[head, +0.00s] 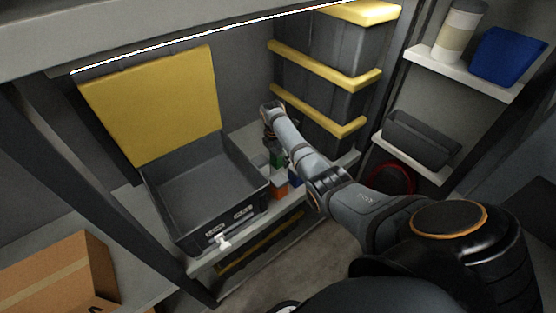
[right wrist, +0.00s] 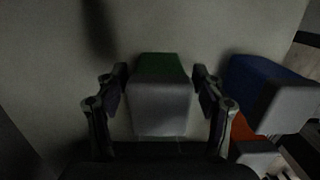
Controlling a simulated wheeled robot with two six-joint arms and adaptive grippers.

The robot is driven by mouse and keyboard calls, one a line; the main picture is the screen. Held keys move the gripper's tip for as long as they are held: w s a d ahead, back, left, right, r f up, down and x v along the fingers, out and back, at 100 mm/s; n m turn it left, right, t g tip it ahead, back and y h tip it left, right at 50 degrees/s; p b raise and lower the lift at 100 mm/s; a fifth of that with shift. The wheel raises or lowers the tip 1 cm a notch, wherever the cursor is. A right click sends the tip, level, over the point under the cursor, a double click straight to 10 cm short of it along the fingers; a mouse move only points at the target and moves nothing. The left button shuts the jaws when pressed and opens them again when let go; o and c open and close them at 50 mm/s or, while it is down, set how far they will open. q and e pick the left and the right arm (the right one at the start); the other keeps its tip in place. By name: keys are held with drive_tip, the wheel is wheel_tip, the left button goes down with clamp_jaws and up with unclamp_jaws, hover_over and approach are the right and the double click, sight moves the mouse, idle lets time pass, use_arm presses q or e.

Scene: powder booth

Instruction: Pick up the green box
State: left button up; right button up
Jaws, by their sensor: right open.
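The green box (head: 277,158) stands on the shelf between the open bin and the stacked bins, partly hidden by my right arm. In the right wrist view the green box (right wrist: 163,67) shows a green far part and a grey near face. My right gripper (right wrist: 162,82) is open, with one finger on each side of the box. A small gap shows on each side, so the fingers do not appear to touch it. In the head view my right gripper (head: 271,138) is dark and mostly hidden behind its wrist. My left gripper is not in view.
A blue box (right wrist: 264,78) and an orange box (right wrist: 246,128) stand close by the right finger. A grey open bin (head: 200,190) with a yellow lid (head: 155,105) is left. Stacked dark bins (head: 325,75) with yellow lids stand behind. A shelf board (head: 180,33) crosses above.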

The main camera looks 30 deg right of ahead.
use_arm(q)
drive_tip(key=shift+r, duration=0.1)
use_arm(e)
drive_tip(key=c, duration=1.3)
drive_tip(key=shift+r, duration=0.25)
wheel_tip(320, 180, up, 8)
drive_tip(key=p, duration=0.3)
drive_tip(key=shift+r, duration=0.25)
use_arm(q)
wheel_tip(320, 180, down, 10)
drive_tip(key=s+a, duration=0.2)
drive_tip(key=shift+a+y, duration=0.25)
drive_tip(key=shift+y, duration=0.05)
use_arm(e)
drive_tip(key=shift+r, duration=0.5)
